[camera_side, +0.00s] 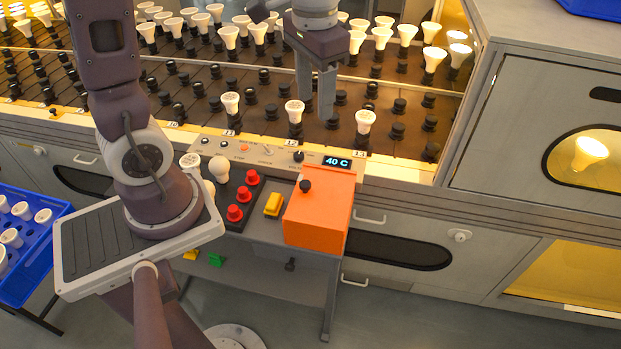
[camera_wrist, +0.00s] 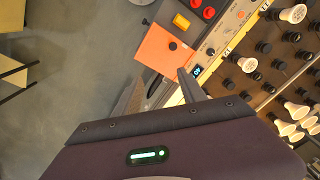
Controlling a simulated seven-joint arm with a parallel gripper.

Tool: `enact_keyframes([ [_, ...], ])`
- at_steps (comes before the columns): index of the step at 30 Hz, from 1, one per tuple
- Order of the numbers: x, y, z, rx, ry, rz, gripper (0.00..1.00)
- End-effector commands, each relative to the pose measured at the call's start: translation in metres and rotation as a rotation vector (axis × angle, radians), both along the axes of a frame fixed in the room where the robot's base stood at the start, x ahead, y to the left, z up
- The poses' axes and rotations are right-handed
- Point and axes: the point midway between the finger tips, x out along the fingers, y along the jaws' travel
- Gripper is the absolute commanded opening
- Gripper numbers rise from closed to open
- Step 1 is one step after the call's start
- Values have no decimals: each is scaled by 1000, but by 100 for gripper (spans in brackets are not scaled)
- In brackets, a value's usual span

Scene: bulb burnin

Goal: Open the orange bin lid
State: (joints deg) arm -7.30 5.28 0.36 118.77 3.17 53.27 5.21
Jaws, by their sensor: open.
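The orange bin (camera_side: 318,215) stands at the right end of the control bench, with its flat orange lid (camera_side: 325,182) lying shut on top. A black knob (camera_side: 305,186) sits on the lid. In the wrist view the lid (camera_wrist: 166,50) and its knob (camera_wrist: 173,46) lie just beyond the fingertips. My gripper (camera_side: 316,108) is above and behind the bin in the side view, over the front of the bulb rack, apart from the lid. It also shows in the wrist view (camera_wrist: 160,80), its two fingers spread and nothing between them.
A panel with a "40 C" display (camera_side: 337,162) is just behind the bin. Red buttons (camera_side: 238,199) and a yellow block (camera_side: 273,204) are left of it. White bulbs (camera_side: 295,110) stand upright in the rack near my gripper. A blue crate (camera_side: 62,209) is at far left.

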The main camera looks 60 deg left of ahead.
Motion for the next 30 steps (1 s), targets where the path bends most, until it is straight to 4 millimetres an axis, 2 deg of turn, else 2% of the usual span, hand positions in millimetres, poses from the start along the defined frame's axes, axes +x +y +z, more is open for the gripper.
enact_keyframes([
  [1, 18, 12, -29, -4, 85, 5, 48],
  [4, 43, 33, -90, -15, 225, 5, 48],
  [6, 51, 45, -131, -27, 306, 6, 48],
  [9, 53, 56, -175, -42, 387, 3, 48],
  [10, 52, 58, -184, -46, 403, 3, 48],
  [14, 49, 62, -206, -52, 435, 0, 48],
  [24, 26, 62, -260, -53, 437, 0, 48],
  [30, 23, 62, -268, -52, 434, 0, 48],
])
